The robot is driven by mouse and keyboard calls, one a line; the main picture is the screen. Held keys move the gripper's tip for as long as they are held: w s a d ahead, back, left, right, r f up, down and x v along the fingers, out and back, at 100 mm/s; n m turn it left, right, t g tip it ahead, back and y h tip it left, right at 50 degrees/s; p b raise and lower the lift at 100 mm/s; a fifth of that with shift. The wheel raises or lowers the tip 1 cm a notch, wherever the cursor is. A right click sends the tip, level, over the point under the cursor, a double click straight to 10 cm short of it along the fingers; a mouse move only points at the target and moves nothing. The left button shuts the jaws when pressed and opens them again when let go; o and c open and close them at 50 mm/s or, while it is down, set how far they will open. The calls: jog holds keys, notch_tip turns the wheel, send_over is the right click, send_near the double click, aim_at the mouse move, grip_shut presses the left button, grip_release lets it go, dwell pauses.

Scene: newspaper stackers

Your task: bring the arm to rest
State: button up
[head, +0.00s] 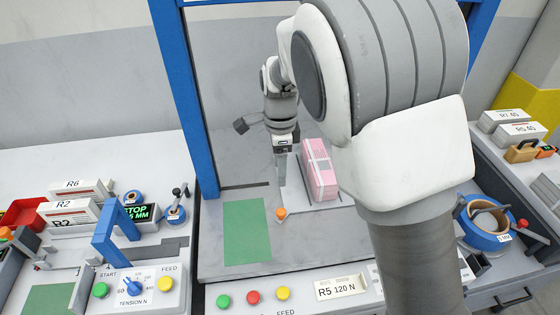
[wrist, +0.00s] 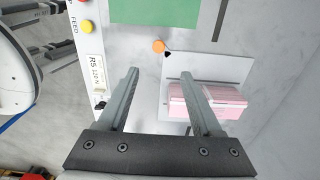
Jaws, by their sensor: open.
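My gripper (wrist: 157,97) is open, with nothing between its two grey fingers in the wrist view. In the head view my gripper (head: 281,170) points down over the grey table, just left of a pink bundle with white bands (head: 319,168). The bundle also shows in the wrist view (wrist: 215,97), partly behind the right finger. It lies on a light plate (wrist: 180,130). I cannot tell whether the finger touches the bundle. My own arm crosses the head view and hides the middle right of the station.
A blue frame (head: 185,95) stands at the station. A green mat (head: 246,232) lies left of an orange knob (head: 281,213). Buttons and an R5 label (head: 341,287) line the front panel. A blue roll (head: 486,222) is at right, a tension console (head: 133,287) at left.

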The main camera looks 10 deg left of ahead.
jog(key=shift+r, duration=0.75)
jog(key=s+d+r+n+t+y, duration=0.1)
jog(key=s+d+r+n, duration=0.2)
jog(key=d+r, duration=0.4)
jog(key=s+d+r+n+t+y, duration=0.1)
jog(key=s+d+r+n, duration=0.2)
jog(key=d+r, duration=0.35)
jog(key=s+d+n+t+h, duration=0.2)
jog(key=s+d+n, duration=0.5)
jog(key=s+d, duration=0.6)
jog(key=shift+s+d+r+n+t, duration=0.15)
jog(key=shift+s+r+n+t, duration=0.2)
jog(key=shift+t, duration=0.45)
